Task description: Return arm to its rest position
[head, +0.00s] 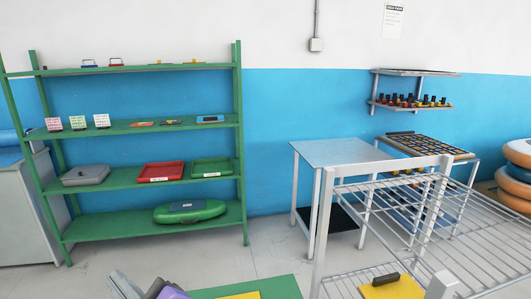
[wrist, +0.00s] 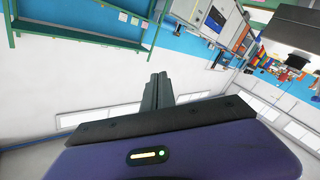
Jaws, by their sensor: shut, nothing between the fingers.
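My gripper (wrist: 158,80) points out into the room in the wrist view, its two dark fingers pressed together with nothing between them. Its purple body with a small yellow light bar fills the bottom of that view. In the head view only a grey and purple part of my arm shows at the bottom edge; the fingertips cannot be made out there. My gripper touches no object that I can see.
A metal table (head: 340,153) is by the wall. A wire rack (head: 440,225) stands close at right, with a yellow item (head: 392,287). Floor (head: 270,240) between is clear.

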